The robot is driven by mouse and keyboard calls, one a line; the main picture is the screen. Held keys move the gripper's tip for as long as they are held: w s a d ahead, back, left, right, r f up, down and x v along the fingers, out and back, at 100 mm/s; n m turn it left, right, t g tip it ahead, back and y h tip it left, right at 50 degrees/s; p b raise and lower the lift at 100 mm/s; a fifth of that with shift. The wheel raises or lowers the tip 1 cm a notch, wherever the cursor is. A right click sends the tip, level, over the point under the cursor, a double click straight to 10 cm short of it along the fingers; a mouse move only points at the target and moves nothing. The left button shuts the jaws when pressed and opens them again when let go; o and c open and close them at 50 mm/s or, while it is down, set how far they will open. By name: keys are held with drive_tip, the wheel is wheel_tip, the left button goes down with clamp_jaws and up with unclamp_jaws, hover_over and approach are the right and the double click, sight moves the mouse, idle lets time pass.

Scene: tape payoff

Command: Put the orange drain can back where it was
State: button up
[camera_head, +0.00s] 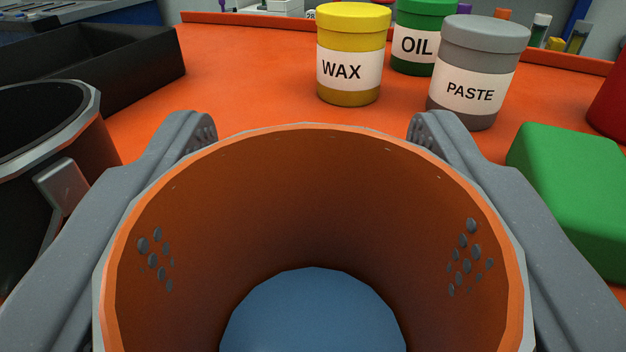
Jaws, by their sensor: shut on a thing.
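The orange drain can (318,205) fills the lower middle of the view, its wide open mouth facing my camera. A flat blue area shows at its bottom; I cannot tell if it is liquid or the can's floor. My gripper (312,128) is shut on the can, one grey finger along each side of the rim. Grey dots from the finger pads show on both inner walls. The can's outside and underside are hidden, so I cannot tell whether it touches the surface.
Yellow WAX (348,70), green OIL (415,45) and grey PASTE (468,92) jars stand ahead on the orange bench top (240,75). A green block (575,180) lies close right, a dark can (50,140) close left, a black tray (100,60) behind it. Bench is clear left of WAX.

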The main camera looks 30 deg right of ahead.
drive_tip(key=o, duration=1.1)
drive_tip(key=shift+c, duration=0.2)
drive_tip(key=shift+r, duration=0.1)
drive_tip(key=p+v, duration=0.1)
drive_tip(key=v, duration=0.8)
drive_tip(key=shift+s+a, duration=0.1)
drive_tip(key=shift+s, duration=0.15)
drive_tip(key=shift+b+v, duration=1.25)
drive_tip(key=shift+b, duration=0.65)
drive_tip(key=shift+a+r, duration=0.1)
